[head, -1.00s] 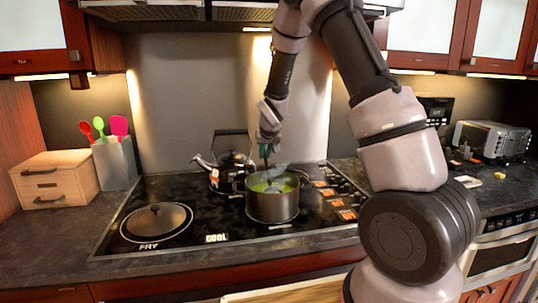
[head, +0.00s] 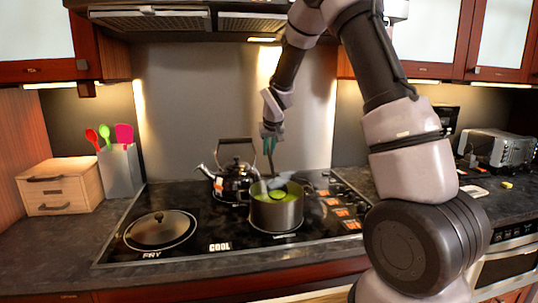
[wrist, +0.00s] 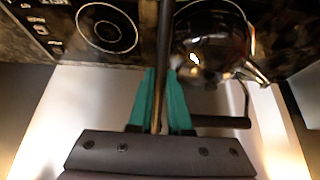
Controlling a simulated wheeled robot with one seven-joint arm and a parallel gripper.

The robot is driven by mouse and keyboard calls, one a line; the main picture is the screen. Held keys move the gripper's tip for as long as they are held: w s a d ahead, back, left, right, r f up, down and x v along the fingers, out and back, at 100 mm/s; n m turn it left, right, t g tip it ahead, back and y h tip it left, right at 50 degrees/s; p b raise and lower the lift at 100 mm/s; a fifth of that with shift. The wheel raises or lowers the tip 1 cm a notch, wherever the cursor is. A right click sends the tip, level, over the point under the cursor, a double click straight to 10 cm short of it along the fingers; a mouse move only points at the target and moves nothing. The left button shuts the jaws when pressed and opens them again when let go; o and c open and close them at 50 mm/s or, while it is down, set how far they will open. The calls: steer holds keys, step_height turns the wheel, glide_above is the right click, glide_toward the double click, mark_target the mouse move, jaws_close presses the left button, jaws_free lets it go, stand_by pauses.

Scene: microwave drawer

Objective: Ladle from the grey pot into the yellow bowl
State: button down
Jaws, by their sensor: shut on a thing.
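The grey pot (head: 277,212) stands on the stove with green contents inside. My gripper (head: 271,136) is above the pot, shut on the handle of a ladle (head: 270,160). The ladle hangs down, its lower end at the pot's opening; I cannot tell how deep it sits. In the wrist view my gripper (wrist: 160,100) has teal fingers on both sides of the dark ladle handle (wrist: 161,50). The yellow bowl is not visible in either view.
A dark kettle (head: 236,180) stands just behind and left of the pot, also in the wrist view (wrist: 212,45). A lidded pan (head: 160,230) is front left on the stove. A utensil holder (head: 120,170) and wooden box (head: 62,182) stand left. A toaster (head: 497,148) is right.

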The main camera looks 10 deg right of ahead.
steer(key=shift+w+r, duration=0.1)
steer(key=shift+r, duration=0.4)
steer(key=shift+w+g, duration=0.1)
steer(key=shift+g, duration=0.2)
steer(key=shift+w+f+g, duration=0.55)
steer(key=shift+w+g, duration=0.2)
steer(key=shift+g, duration=0.45)
steer(key=shift+w+f+g, duration=0.3)
steer(key=shift+w+g, duration=0.25)
steer(key=shift+g, duration=0.45)
steer(key=shift+w+g, duration=0.3)
steer(key=shift+g, duration=0.4)
steer(key=shift+s+f, duration=0.1)
